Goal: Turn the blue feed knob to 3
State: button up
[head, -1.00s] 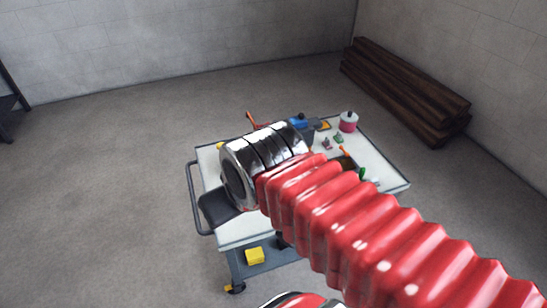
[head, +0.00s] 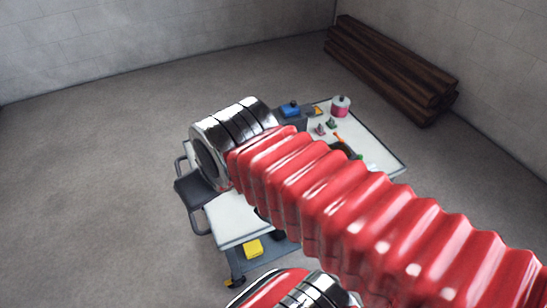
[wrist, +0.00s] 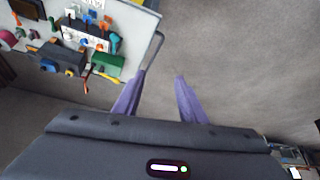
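My gripper (wrist: 160,76) has two purple fingers, spread apart with bare floor between them. It is empty and lies beyond the edge of the trolley, to the right of it in the wrist view. A blue and white unit (wrist: 86,36) with small knobs stands on the trolley top in the wrist view. Its parts are too small to tell which is the blue feed knob or where it points. In the head view a small blue thing (head: 291,110) shows at the trolley's back, and my arm hides much of the top.
The trolley (head: 232,220) has a handle rail (wrist: 152,52) at its edge. A green box (wrist: 107,64), a dark box (wrist: 48,58) and a pink and white container (head: 341,106) stand on it. Dark timber (head: 390,68) lies by the wall. The floor left of the trolley is clear.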

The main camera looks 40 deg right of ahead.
jog(key=shift+o, duration=0.7)
jog(key=shift+w+d+m, duration=0.1)
jog(key=shift+w+m, duration=0.1)
jog(key=shift+m, duration=0.1)
jog(key=shift+w+m, duration=0.3)
jog(key=shift+w, duration=0.05)
jog(key=w+d+f+m, duration=0.4)
jog(key=w+d+m, duration=0.35)
jog(key=m, duration=0.25)
jog(key=w+d+f+m, duration=0.4)
jog(key=w+d+m, duration=0.35)
jog(key=m, duration=0.25)
jog(key=w+d+f+m, duration=0.1)
jog(key=d+f+m, duration=0.4)
jog(key=d+m, duration=0.1)
jog(key=w+d+f+m+g, duration=0.1)
jog(key=d+f+m, duration=0.5)
jog(key=d, duration=0.1)
jog(key=w+d+f+m+h, duration=0.1)
jog(key=d+f+m, duration=0.4)
jog(key=d+m, duration=0.1)
jog(key=shift+w+d+f, duration=0.1)
jog(key=shift+d+f, duration=0.05)
jog(key=shift+d, duration=0.45)
jog(key=shift+f, duration=0.1)
jog(key=shift+x, duration=6.85)
jog(key=shift+d, duration=0.1)
